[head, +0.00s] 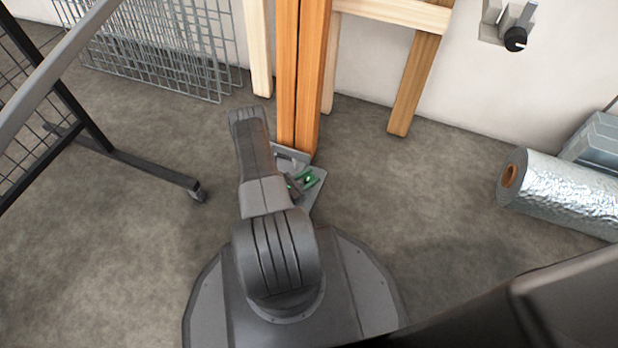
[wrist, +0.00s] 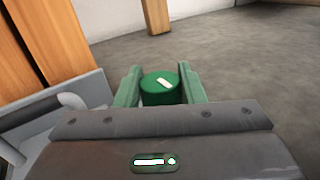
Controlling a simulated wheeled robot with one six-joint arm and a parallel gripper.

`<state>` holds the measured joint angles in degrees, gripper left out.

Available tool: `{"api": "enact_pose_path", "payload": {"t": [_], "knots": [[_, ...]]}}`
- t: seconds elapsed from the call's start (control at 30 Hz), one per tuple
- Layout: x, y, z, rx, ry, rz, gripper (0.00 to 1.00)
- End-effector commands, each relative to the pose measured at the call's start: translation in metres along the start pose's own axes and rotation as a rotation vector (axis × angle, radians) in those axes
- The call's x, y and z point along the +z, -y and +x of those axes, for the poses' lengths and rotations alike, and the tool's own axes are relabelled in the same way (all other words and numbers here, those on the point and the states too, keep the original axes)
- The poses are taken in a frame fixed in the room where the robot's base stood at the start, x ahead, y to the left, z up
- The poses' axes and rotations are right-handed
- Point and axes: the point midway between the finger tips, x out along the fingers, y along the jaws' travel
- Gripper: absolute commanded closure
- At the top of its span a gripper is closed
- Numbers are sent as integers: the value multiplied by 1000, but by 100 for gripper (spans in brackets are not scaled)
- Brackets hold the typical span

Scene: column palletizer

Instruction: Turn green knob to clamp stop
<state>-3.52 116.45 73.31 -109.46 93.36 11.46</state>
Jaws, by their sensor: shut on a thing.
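The green knob (wrist: 160,87) is a short round cap with a white mark on its top. In the wrist view it sits between the two green fingers of my gripper (wrist: 160,90), which is shut on it. In the head view my gripper (head: 304,180) shows as a small green shape low beside the wooden posts, partly behind my arm. The grey metal base (wrist: 60,118) with a raised rounded bar is left of the gripper in the wrist view. The clamp stop itself cannot be made out clearly.
Orange wooden posts (head: 302,75) rise from the metal base. A wheeled black mesh frame (head: 130,165) stands at left, with wire grids (head: 160,45) behind. A foil roll (head: 560,190) lies at right. A black wall knob (head: 515,40) is top right. The floor (head: 430,200) between is clear.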

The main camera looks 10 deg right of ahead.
Motion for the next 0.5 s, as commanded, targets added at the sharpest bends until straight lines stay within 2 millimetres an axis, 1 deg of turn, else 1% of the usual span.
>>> {"api": "enact_pose_path", "payload": {"t": [0.13, 0.4, 0.43, 0.5], "knots": [[0, -1, 0, -31, 1, 3, 100], [0, 0, 0, -34, 0, 4, 100], [0, 0, 0, -34, 0, 4, 60], [0, 0, 0, -34, 0, 4, 47]]}}
